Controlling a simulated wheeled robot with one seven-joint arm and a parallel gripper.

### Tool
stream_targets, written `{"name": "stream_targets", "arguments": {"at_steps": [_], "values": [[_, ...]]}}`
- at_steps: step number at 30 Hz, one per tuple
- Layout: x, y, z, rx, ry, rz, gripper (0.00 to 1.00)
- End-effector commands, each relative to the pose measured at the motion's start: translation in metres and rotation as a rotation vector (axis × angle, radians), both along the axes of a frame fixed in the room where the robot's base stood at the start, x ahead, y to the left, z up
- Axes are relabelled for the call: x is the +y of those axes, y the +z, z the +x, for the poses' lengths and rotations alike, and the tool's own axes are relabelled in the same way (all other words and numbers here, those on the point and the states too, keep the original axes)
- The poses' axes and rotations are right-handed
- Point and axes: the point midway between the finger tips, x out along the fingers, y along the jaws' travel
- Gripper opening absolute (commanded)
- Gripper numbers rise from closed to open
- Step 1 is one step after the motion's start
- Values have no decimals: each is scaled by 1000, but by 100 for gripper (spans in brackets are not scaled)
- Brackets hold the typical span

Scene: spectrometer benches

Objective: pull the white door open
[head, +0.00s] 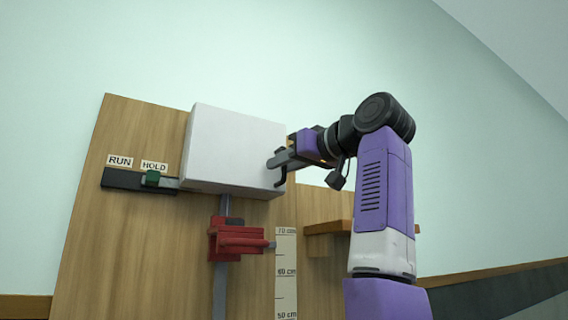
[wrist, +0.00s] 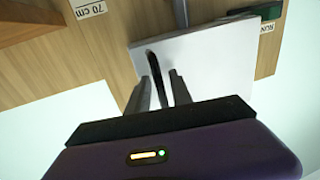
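The white door (head: 230,148) is the face of a white box mounted on a wooden board. No gap at its edges is clear to me. It also shows upside down in the wrist view (wrist: 215,65). A dark bar handle (head: 281,181) stands near its right edge; in the wrist view the handle (wrist: 154,62) runs between my two fingers. My gripper (head: 273,163) is at the handle. In the wrist view its fingers (wrist: 160,76) stand on either side of the handle, with a narrow gap visible, so it looks open. Whether either finger touches the handle is hard to tell.
A green slider (head: 152,178) on a dark rail sits left of the box, under RUN and HOLD labels. A red clamp (head: 236,240) on a grey rod is below it. A centimetre scale (head: 286,275) and a wooden shelf (head: 330,228) are to the lower right.

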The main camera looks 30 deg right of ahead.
Motion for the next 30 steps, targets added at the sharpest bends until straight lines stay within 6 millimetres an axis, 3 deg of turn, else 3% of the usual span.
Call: {"name": "stream_targets", "arguments": {"at_steps": [1,3,4,30], "values": [[0,0,0,0,0,0,14],[0,0,0,0,0,0,1],[0,0,0,0,0,0,0],[0,1,-1,-2,0,0,0]]}}
